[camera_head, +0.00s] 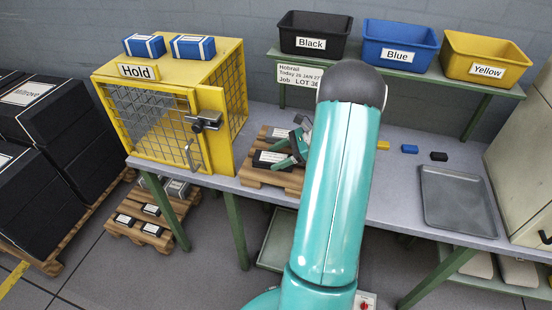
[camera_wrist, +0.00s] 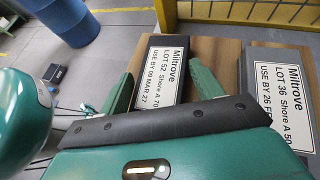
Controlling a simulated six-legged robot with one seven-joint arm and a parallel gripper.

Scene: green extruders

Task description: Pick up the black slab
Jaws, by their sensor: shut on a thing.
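A black slab with a white Miltrove label, LOT 52, Shore A 70 (camera_wrist: 168,60), lies between the two green fingers of my gripper (camera_wrist: 161,73) in the wrist view. My gripper is shut on this slab, one finger along each long side. In the head view this appears to be the nearer slab (camera_head: 268,160) on a wooden pallet (camera_head: 254,177) on the bench, with my gripper (camera_head: 293,145) at its right end. A second black slab, LOT 36, Shore A 50 (camera_wrist: 284,95), lies to the right in the wrist view. My arm hides part of the bench.
The yellow Hold cage (camera_head: 222,108) stands left of the pallet. Black (camera_head: 313,47), Blue (camera_head: 399,55) and Yellow (camera_head: 487,72) bins stand on a raised shelf behind. A grey tray (camera_head: 459,226) lies on the right, with small coloured blocks (camera_head: 409,149) behind it.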

